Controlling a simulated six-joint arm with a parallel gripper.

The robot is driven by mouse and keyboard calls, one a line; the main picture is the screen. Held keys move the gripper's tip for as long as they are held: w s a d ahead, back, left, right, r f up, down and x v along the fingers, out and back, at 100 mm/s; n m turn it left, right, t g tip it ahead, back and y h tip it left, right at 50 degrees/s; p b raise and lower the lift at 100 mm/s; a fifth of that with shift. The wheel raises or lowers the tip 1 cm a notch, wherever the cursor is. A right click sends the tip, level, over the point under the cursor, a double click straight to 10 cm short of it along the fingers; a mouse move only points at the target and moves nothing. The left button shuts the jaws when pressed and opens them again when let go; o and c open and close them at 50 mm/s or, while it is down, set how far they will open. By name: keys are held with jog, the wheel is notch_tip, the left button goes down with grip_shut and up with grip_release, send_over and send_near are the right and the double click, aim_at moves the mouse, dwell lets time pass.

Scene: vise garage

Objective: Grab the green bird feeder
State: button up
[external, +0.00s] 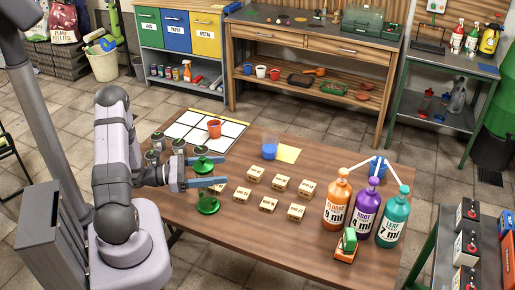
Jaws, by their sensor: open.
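The green bird feeder appears to be the piece with a green domed top (203,165) and a round green base (207,204), near the left part of the wooden table. Its middle is hard to make out behind my gripper. My gripper (216,171) reaches in from the left with its two blue-grey fingers apart. The green top shows between the fingers, which do not visibly close on it.
Several small labelled wooden blocks (256,174) lie right of my gripper. Orange (337,205), purple (365,212) and teal (392,222) pump bottles stand at the right. Dark-lidded jars (179,147) and an orange pot (214,128) stand behind.

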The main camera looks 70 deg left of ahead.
jog(key=shift+w, duration=0.2)
grip_shut()
jog(key=shift+r, duration=0.1)
